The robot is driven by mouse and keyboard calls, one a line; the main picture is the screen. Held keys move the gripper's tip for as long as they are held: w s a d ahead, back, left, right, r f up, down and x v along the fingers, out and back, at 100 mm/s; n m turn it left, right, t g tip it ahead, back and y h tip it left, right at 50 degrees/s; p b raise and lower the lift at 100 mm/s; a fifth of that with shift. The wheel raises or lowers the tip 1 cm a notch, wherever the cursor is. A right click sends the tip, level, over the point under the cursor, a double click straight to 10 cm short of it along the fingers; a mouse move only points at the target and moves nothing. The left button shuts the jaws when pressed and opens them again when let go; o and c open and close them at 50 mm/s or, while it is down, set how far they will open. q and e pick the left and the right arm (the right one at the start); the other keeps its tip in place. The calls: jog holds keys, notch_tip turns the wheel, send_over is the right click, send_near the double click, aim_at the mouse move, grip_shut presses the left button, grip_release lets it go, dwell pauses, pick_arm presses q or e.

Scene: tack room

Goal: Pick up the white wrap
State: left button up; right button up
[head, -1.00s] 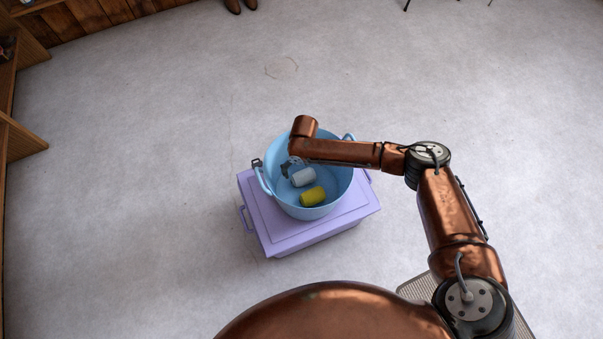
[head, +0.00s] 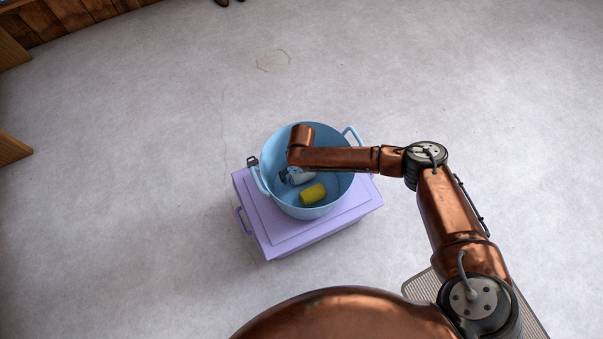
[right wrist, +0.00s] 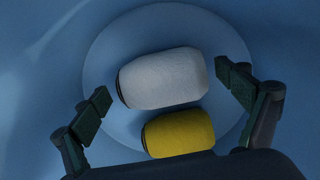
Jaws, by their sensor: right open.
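The white wrap (head: 299,176) is a rounded roll lying on its side on the floor of a blue tub (head: 340,192). My forearm hides part of it in the head view. In the right wrist view, the white wrap (right wrist: 164,78) lies between the fingers of my right gripper (right wrist: 165,92). The fingers are open, one on each side, with a gap to the wrap. My right gripper (head: 290,176) reaches down inside the tub in the head view. A yellow wrap (head: 313,194) lies beside the white one, nearer my body. My left gripper is not in view.
The tub stands on a lilac chest (head: 275,238) with side handles. The tub's wall and handles surround my right gripper. The yellow wrap (right wrist: 178,133) lies close against the white one. Pale floor (head: 120,200) around the chest is clear.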

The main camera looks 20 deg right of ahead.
jog(key=shift+r, duration=0.1)
jog(key=shift+c, duration=0.4)
jog(key=c, duration=1.2)
